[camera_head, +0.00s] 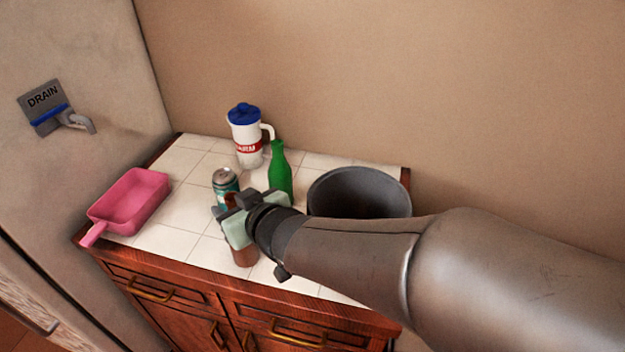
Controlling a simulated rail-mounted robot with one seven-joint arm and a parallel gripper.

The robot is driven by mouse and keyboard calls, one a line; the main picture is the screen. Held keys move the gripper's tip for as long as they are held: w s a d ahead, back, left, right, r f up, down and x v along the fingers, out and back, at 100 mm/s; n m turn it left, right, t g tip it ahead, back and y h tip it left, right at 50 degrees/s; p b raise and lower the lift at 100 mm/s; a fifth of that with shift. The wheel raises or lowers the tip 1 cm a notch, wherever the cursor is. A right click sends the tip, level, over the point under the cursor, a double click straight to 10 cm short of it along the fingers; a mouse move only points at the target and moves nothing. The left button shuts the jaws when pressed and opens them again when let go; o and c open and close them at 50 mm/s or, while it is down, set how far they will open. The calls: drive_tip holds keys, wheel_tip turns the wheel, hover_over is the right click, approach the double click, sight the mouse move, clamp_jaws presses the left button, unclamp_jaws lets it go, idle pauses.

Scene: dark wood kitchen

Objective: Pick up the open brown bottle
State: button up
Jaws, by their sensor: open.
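The brown bottle (244,256) stands upright near the front of the white tiled counter. Only its lower body shows clearly below my gripper; a small brown patch above may be its neck. My gripper (229,204) reaches in from the right, in front of and over the bottle's upper part. It is open. The gripper hides the bottle's top, so I cannot tell whether the bottle is uncapped or whether the fingers stand around it or touch it.
A teal can (225,184) stands just behind my gripper. A green bottle (279,172) and a white pitcher with blue lid (245,140) stand behind. A dark pot (360,188) is at right, a pink pan (131,200) at left. Bare tiles (190,210) lie between pan and gripper.

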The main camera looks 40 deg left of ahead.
clamp_jaws()
drive_tip(key=shift+r, duration=0.15)
